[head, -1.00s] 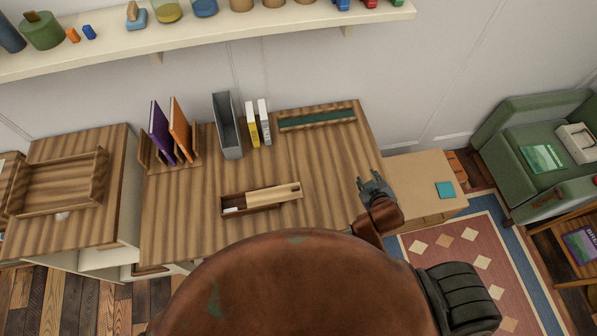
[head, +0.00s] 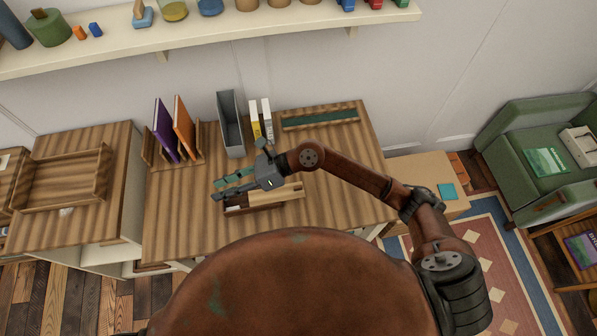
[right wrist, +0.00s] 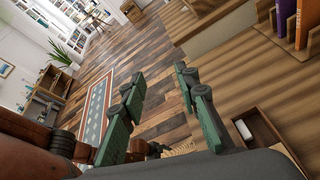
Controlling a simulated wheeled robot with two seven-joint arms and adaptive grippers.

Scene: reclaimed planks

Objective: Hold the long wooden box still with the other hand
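The long wooden box (head: 238,210) lies on the striped wooden desk, with its pale lid (head: 291,191) slid part way toward the right. My right gripper (head: 219,189) is over the box's left part and hides much of it in the head view. Its two green-padded fingers are spread apart with nothing between them, as the right wrist view (right wrist: 160,80) also shows. There the dark box (right wrist: 268,138), with a small white thing inside, lies to the right of the fingers. I cannot tell whether the gripper touches the box. My left gripper is in neither view.
Behind the box stand a grey file holder (head: 230,125), a yellow and a white upright item, and a rack with a purple (head: 165,132) and an orange book. A shallow green-lined tray (head: 320,117) lies at the back right. The desk's left front is clear.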

